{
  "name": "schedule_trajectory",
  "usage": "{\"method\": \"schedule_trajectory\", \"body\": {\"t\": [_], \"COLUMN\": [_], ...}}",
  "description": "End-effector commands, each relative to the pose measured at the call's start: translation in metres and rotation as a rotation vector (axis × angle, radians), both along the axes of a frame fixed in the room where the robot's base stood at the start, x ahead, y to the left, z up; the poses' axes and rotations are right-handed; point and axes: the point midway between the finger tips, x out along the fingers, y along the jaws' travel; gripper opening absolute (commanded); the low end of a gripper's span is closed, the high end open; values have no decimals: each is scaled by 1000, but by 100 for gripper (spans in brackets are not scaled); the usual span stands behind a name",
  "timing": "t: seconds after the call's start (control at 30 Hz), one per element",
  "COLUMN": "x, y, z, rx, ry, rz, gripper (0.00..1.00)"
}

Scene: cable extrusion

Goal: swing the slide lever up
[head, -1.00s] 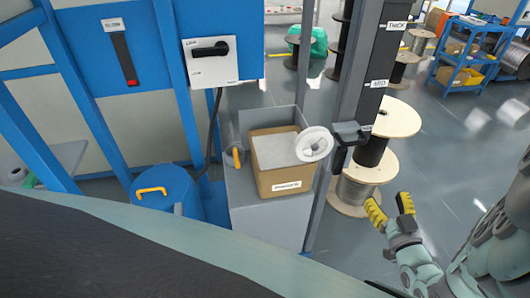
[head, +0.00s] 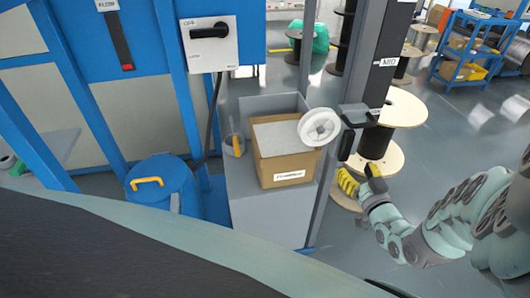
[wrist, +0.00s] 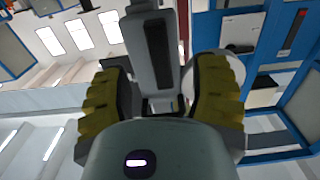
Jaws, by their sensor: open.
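A dark slide block (head: 357,115) sits on the upright post with the size labels. A short black lever (head: 346,146) hangs down from its left side, close to the white spool wheel. My gripper (head: 361,178) is open just below and right of the lever, its yellow-padded fingers pointing up toward it. In the wrist view, a grey piece with a black handle-like part (wrist: 158,48) stands between and beyond my open fingers (wrist: 163,78). I cannot tell whether either finger touches it.
The labelled post (head: 380,75) stands beside large cable spools (head: 403,108). A cardboard box (head: 285,165) and a cup with an orange handle (head: 235,145) are on the grey cabinet at left. A blue drum (head: 162,190) stands further left.

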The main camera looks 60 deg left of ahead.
Motion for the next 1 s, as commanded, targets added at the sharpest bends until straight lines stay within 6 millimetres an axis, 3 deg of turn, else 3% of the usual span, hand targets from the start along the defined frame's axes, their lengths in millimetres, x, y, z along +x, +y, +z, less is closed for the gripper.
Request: {"method": "schedule_trajectory", "body": {"t": [0.5, 1.0], "x": [22, 26], "y": [52, 62], "z": [-1, 1], "rx": [2, 2], "ry": [-3, 0], "rz": [0, -1], "gripper": [60, 60]}}
